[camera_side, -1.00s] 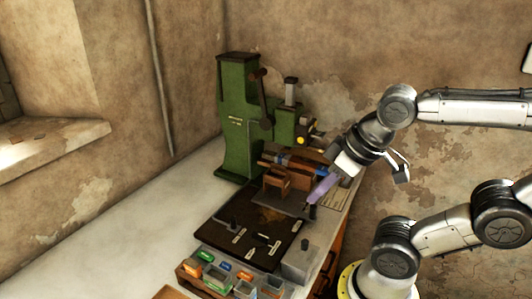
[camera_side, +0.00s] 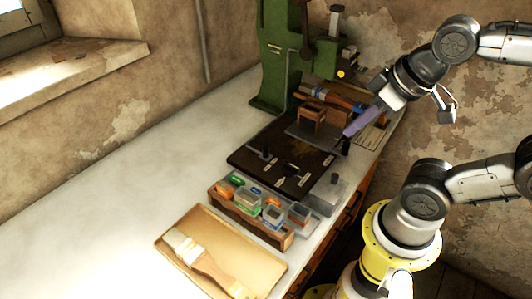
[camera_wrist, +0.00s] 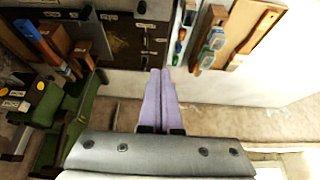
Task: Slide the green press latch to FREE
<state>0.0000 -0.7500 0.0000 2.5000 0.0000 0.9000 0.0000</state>
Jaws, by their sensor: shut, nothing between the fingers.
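The green press (camera_side: 273,55) stands at the back of the bench in the side view, its top cut off. Part of its green body (camera_wrist: 78,115) shows at the lower left of the wrist view. I cannot make out which part is the latch, nor read a FREE mark. My gripper (camera_side: 346,134) has purple fingers pointing down to the left, right of the dark board and just above a small black post (camera_side: 342,147). I cannot tell whether they touch. In the wrist view my gripper (camera_wrist: 160,72) has its fingers together with nothing between them.
The dark board (camera_side: 255,165) bears small black handles and pale labels. A brown wooden block (camera_side: 311,114) and a blue-banded brush (camera_side: 335,98) lie behind it. Nearer are a rack of small bins (camera_side: 250,225) and a tray (camera_side: 190,215) with a brush. The bench's left is clear.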

